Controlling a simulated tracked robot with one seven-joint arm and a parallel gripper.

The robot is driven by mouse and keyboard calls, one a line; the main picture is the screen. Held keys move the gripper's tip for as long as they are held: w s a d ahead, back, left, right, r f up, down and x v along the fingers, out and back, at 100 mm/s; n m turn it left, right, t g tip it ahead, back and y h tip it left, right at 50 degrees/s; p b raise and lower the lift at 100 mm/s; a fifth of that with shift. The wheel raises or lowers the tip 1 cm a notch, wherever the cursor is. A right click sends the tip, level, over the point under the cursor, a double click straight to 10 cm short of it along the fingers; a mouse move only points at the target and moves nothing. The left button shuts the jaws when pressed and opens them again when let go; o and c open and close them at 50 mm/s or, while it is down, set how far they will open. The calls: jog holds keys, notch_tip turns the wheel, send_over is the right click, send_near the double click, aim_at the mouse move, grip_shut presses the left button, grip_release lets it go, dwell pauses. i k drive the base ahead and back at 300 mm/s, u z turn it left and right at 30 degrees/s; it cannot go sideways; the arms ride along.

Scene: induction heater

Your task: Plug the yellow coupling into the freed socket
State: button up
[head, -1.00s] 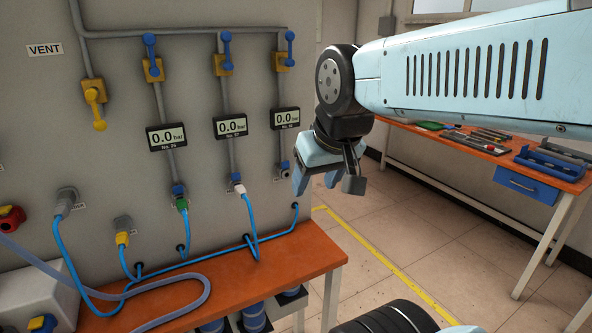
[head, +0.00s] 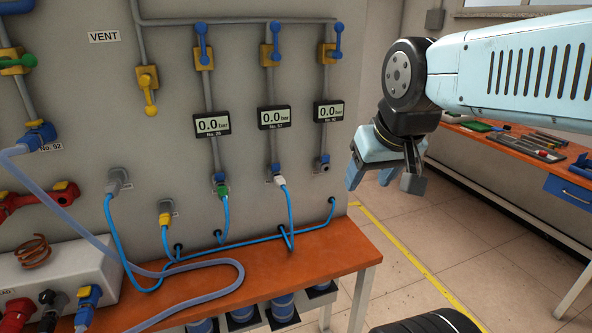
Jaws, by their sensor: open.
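The yellow coupling (head: 165,218) sits at a grey fitting low on the panel, with a blue hose hanging from it. A green coupling (head: 221,191) is at the socket under the left gauge, and a white coupling (head: 280,181) is at the socket under the middle gauge. The socket under the right gauge (head: 323,167) shows no coupling in it. My gripper (head: 384,180) is open and empty, pointing down to the right of the panel, apart from all the couplings.
An orange bench ledge (head: 340,247) runs below the panel, with blue hoses and a thick translucent hose (head: 205,263) over it. A white box (head: 65,278) with a copper coil stands at lower left. Another bench with tools is at right.

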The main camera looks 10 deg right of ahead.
aim_at(165, 217)
jog(key=i, duration=0.15)
jog(key=u, duration=2.65)
jog(key=k, duration=0.4)
jog(key=z, duration=0.15)
